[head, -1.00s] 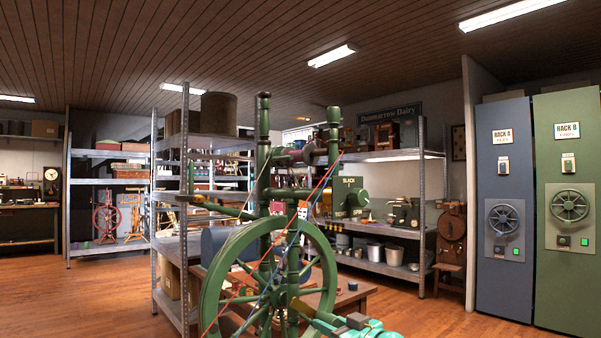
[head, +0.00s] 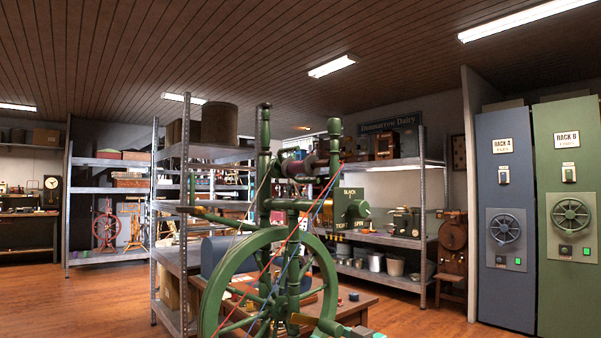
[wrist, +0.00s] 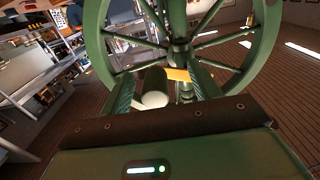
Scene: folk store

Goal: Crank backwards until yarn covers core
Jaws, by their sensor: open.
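A green spinning wheel (head: 205,295) stands in the middle of the head view, with red and blue cords running from its rim up to the bobbin (head: 303,166). The bobbin looks dark reddish; its yarn cover is too small to judge. In the wrist view the wheel's rim and spokes (wrist: 92,40) fill the top. My gripper (wrist: 163,74) is open, its two green jaws apart before the hub. A short dark cylinder with a pale end (wrist: 154,99), perhaps the crank's knob, lies between the jaws, nearer the left one. Contact cannot be told. A yellowish bar (wrist: 177,74) shows behind it.
A low wooden table (head: 355,303) with small items stands just behind the wheel. Metal shelves (head: 172,220) stand close on the left, with more shelving (head: 422,250) behind. Tall cabinets (head: 508,285) with handwheels stand at right. Open floor lies at far left and between.

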